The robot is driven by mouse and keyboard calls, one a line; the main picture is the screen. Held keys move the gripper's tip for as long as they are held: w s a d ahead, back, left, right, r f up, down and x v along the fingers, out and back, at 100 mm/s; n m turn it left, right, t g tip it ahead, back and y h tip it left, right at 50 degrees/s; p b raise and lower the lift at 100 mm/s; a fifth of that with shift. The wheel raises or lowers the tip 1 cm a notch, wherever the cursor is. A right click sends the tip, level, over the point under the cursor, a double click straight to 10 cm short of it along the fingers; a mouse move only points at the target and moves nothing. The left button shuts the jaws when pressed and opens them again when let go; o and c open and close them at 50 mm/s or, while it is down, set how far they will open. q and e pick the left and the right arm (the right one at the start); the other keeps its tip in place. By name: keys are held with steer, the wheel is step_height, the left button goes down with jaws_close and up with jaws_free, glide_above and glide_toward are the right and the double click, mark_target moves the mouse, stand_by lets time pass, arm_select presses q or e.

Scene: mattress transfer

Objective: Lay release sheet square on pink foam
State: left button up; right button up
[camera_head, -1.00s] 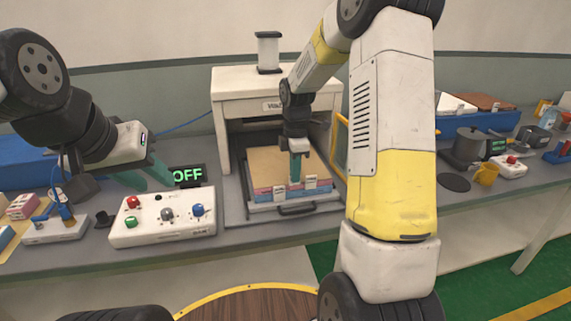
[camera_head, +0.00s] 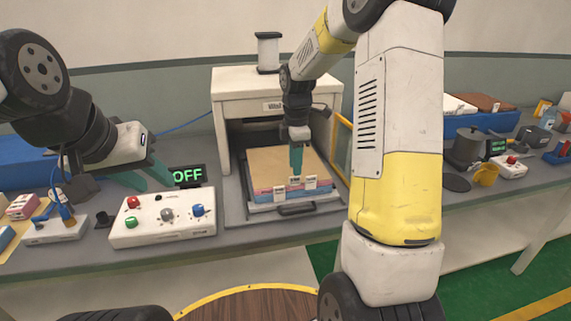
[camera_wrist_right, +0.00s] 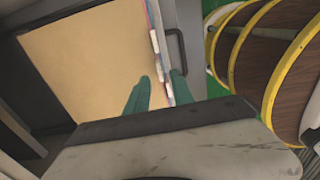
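A tan sheet (camera_head: 280,160) lies flat over a stack with pink and blue layers (camera_head: 272,192) on the tray of the white press. In the right wrist view the tan sheet (camera_wrist_right: 95,60) fills the left side, with white clips and the coloured stack edge along its right. My right gripper (camera_head: 296,172) is over the sheet's front part. The wrist view shows its two teal fingers (camera_wrist_right: 160,88) apart, with the clipped edge visible between them; contact cannot be told. My left gripper (camera_head: 150,178) is open and empty above the control box.
The white press (camera_head: 275,90) rises behind the tray, with a dark front handle (camera_head: 296,209). A control box (camera_head: 163,227) with coloured knobs and an OFF display (camera_head: 187,176) stand left of it. A pot (camera_head: 466,150) and yellow mug (camera_head: 485,175) are at right.

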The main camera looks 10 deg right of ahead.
step_height(320, 180, up, 9)
steer(key=s+r+m+t, duration=0.3)
steer(key=s+r+m, duration=0.45)
steer(key=s, duration=0.45)
steer(key=s+a+f+m+t+y, duration=0.1)
steer(key=s+a+m+t+y, duration=0.1)
steer(key=s+m, duration=0.8)
steer(key=shift+s+t, duration=0.6)
steer(key=shift+s, duration=0.55)
steer(key=shift+a, duration=0.1)
